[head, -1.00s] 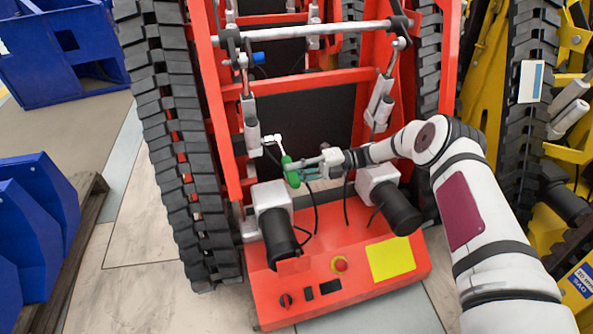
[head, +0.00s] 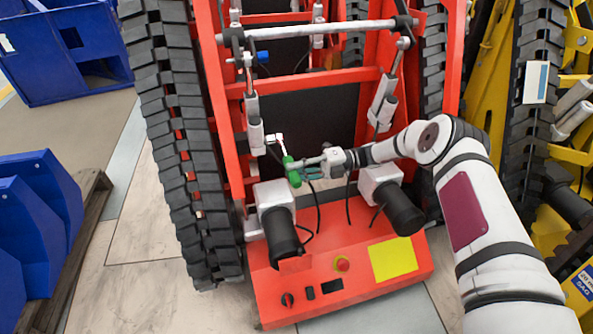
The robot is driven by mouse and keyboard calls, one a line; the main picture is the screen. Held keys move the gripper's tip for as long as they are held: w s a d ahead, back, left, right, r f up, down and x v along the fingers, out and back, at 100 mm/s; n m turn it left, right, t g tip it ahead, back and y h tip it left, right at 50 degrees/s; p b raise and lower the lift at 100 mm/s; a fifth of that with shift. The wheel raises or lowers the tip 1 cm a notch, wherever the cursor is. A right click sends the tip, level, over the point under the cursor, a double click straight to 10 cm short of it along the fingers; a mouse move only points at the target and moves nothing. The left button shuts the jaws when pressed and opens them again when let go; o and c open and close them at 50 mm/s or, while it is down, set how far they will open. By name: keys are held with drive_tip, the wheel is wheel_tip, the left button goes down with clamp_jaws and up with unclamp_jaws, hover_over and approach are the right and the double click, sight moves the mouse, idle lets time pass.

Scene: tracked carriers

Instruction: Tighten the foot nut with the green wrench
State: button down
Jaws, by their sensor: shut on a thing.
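The green wrench (head: 291,172) has a green handle and a pale metal head. It is held in my gripper (head: 300,169), whose fingers are closed around the handle. The wrench stands nearly upright, with its head (head: 276,139) at the top beside the foot of the left grey cylinder (head: 255,138) on the red tracked carrier (head: 232,160). The foot nut is too small to make out; I cannot tell whether the wrench head sits on it.
Two grey and black motors (head: 275,215) (head: 395,203) stand on the red control deck, with a red button (head: 342,263) and a yellow label (head: 394,260). Dark cables hang near my gripper. Black tracks (head: 170,130) flank the carrier. A yellow machine (head: 490,70) stands at right, blue parts (head: 35,215) at left.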

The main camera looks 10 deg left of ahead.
drive_tip(key=shift+s+a, duration=0.2)
drive_tip(key=shift+a, duration=0.2)
idle(0.8)
drive_tip(key=c, duration=2.1)
unclamp_jaws()
clamp_jaws()
drive_tip(key=shift+r, duration=0.1)
drive_tip(key=shift+r, duration=0.1)
drive_tip(key=shift+r+m+p, duration=0.5)
drive_tip(key=shift+r+p, duration=0.2)
drive_tip(key=shift+p, duration=0.15)
drive_tip(key=shift+w+a+r+m+p, duration=0.1)
drive_tip(key=shift+w+r+m+p, duration=0.05)
drive_tip(key=shift+r+m+p, duration=0.55)
drive_tip(key=shift+r, duration=0.1)
